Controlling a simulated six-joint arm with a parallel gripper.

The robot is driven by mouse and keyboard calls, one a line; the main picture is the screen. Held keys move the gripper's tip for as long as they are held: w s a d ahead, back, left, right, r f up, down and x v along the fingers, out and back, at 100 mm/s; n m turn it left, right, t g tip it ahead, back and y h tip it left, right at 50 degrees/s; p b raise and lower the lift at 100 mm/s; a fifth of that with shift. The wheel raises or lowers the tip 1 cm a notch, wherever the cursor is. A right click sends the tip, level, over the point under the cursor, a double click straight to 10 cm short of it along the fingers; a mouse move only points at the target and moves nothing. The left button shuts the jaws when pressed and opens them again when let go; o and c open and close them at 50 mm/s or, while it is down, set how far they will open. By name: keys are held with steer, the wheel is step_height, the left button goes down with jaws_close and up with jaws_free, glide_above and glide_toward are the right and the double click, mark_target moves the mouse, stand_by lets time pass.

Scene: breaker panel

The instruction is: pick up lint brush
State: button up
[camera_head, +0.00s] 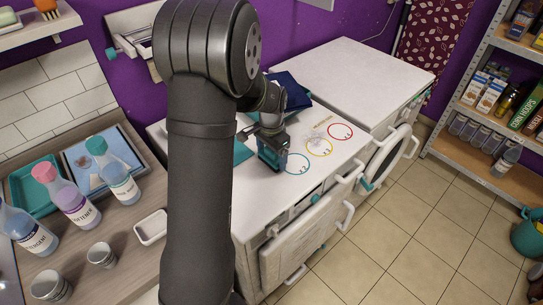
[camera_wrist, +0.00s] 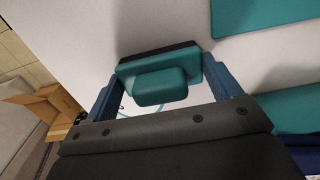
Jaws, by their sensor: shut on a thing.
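The lint brush (camera_wrist: 160,86) appears as a teal block with a dark edge, held between the two blue fingers of my gripper (camera_wrist: 163,72) in the wrist view. My gripper is shut on it, one finger at each side. In the head view my gripper (camera_head: 272,153) is low over the white counter top (camera_head: 310,115), beside the teal ring. The brush is mostly hidden there by the fingers. I cannot tell whether it still touches the counter.
Teal, yellow and red rings (camera_head: 340,131) mark the counter, with a clear crumpled thing (camera_head: 318,146) at the yellow one. Folded teal and navy cloths (camera_head: 288,90) lie close behind my gripper. Bottles (camera_head: 68,195) and metal cups (camera_head: 50,286) stand on the left counter.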

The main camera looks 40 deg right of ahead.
steer(key=shift+r, duration=0.45)
steer(key=r, duration=0.2)
steer(key=s+r, duration=0.1)
steer(key=r, duration=0.1)
steer(key=shift+d, duration=0.1)
steer(key=s+r, duration=0.2)
steer(key=s, duration=0.1)
steer(key=s+r, duration=0.2)
steer(key=s, duration=0.2)
steer(key=s+d+r, duration=0.1)
steer(key=s+r, duration=0.1)
steer(key=s, duration=0.1)
steer(key=shift+s, duration=0.3)
